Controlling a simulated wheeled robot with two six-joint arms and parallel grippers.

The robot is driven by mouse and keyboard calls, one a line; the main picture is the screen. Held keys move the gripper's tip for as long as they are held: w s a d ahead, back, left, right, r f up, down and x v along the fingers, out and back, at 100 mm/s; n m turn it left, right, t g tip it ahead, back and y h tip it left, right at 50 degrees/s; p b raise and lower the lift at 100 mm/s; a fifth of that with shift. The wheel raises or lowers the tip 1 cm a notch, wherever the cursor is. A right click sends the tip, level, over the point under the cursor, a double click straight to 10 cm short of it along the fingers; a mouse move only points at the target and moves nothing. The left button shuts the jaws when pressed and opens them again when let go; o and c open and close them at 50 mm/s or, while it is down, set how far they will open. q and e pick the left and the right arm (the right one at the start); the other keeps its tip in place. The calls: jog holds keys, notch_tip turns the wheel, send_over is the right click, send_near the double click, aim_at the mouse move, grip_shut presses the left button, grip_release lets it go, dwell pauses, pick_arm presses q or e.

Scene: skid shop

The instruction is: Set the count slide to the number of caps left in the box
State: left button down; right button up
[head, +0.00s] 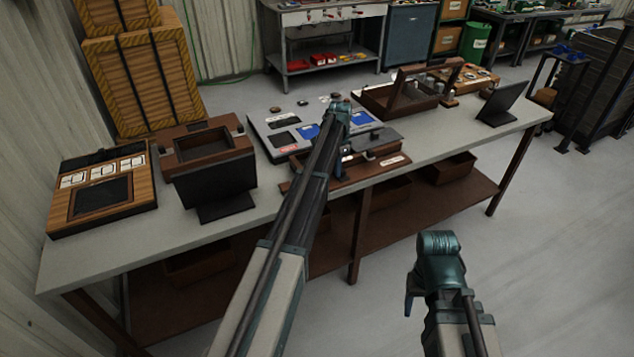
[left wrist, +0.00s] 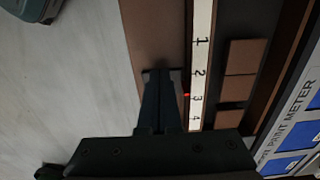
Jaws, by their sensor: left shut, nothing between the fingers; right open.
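A white number strip (left wrist: 201,60) with the marks 1 to 4 runs along a brown wooden unit in the left wrist view. In the head view the left gripper (head: 345,153) is at the brown unit (head: 375,169) on the bench's front edge. My right gripper (head: 409,302) is open, off the bench. No caps can be counted.
A grey panel with blue areas, labelled as a meter in the left wrist view (left wrist: 285,140), lies behind the unit. A brown open tray (head: 372,101) stands to its right, dark screens (head: 213,186) on both sides. Free floor lies right of the bench (head: 430,135).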

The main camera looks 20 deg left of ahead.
pick_arm(q)
jog(key=shift+w+d, duration=0.2)
jog(key=shift+w, duration=0.05)
jog(key=shift+s+a, duration=0.1)
jog(key=shift+s, duration=0.05)
jog(key=shift+s+a, duration=0.2)
dwell(0.3)
jog(key=shift+r, duration=0.15)
notch_tip(320, 180, up, 8)
jog(key=p, duration=0.8)
